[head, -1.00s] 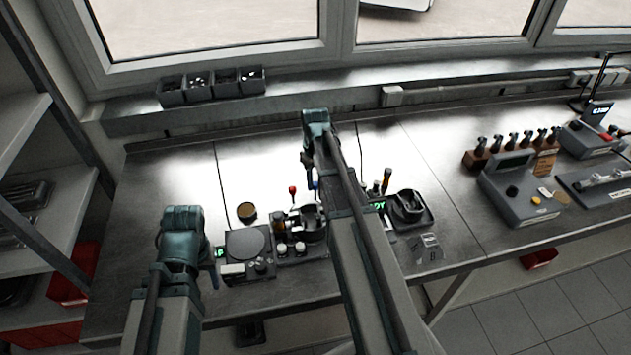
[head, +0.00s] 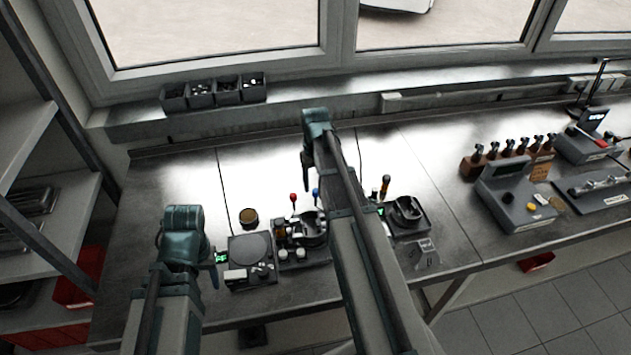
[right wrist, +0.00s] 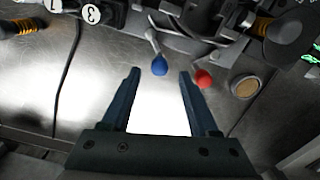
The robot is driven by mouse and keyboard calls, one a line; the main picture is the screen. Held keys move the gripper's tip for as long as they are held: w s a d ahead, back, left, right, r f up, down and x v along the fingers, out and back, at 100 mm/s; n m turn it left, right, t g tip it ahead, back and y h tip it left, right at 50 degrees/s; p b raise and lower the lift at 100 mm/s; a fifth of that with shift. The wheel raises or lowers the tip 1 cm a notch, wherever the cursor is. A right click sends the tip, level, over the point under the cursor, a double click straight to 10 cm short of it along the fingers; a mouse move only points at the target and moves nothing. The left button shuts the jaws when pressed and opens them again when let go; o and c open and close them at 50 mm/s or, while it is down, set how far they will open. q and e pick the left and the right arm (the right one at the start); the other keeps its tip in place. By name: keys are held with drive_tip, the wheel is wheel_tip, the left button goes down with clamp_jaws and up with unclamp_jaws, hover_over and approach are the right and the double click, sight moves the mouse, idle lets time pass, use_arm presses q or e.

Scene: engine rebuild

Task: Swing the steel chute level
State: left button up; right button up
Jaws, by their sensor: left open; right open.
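In the right wrist view, a blue ball knob (right wrist: 159,66) on a thin metal rod sits ahead of my right gripper (right wrist: 159,76), in line with the gap between its open fingers. A red ball knob (right wrist: 204,79) is just right of the right finger. Grey metal parts (right wrist: 190,42) lie behind the knobs; I cannot tell which is the steel chute or its tilt. In the head view, the red knob (head: 293,197) and blue knob (head: 316,191) stand by a small dark machine (head: 309,228). My left gripper (head: 211,270) is mostly hidden by its arm, left of a scale.
The scale (head: 250,249) stands left of the machine, with a round brown-topped tin (head: 248,217) behind it. A dark tray (head: 408,214) is right of my right arm. A grey console (head: 517,197) stands further right.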

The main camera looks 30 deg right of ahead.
use_arm(q)
wheel_tip(320, 180, up, 10)
drive_tip(key=p, duration=0.9)
drive_tip(key=shift+r, duration=0.25)
use_arm(e)
wheel_tip(320, 180, up, 10)
drive_tip(key=shift+r, duration=0.2)
drive_tip(key=s+a, duration=1.2)
drive_tip(key=a, duration=0.2)
drive_tip(key=s+a+f+n+b, duration=0.1)
drive_tip(key=a+f+b, duration=0.2)
drive_tip(key=f+b, duration=0.1)
drive_tip(key=s+a+f+n+b, duration=0.1)
drive_tip(key=s+a+f+b, duration=0.1)
drive_tip(key=a+f+b, duration=0.2)
drive_tip(key=s+a+f+n+h+b, duration=0.1)
drive_tip(key=s+a+f+b, duration=0.1)
drive_tip(key=a+f+b, duration=0.2)
drive_tip(key=shift+s+a+f+n+b, duration=0.1)
drive_tip(key=shift+f+n+b, duration=0.05)
drive_tip(key=shift+f+b, duration=0.5)
drive_tip(key=shift+s+a+f+n+b, duration=0.1)
drive_tip(key=shift+f+n+b, duration=0.05)
drive_tip(key=shift+f+b, duration=0.4)
use_arm(q)
wheel_tip(320, 180, down, 15)
drive_tip(key=shift+r, duration=0.1)
use_arm(e)
drive_tip(key=shift+s+a+f, duration=0.15)
drive_tip(key=shift+a, duration=0.05)
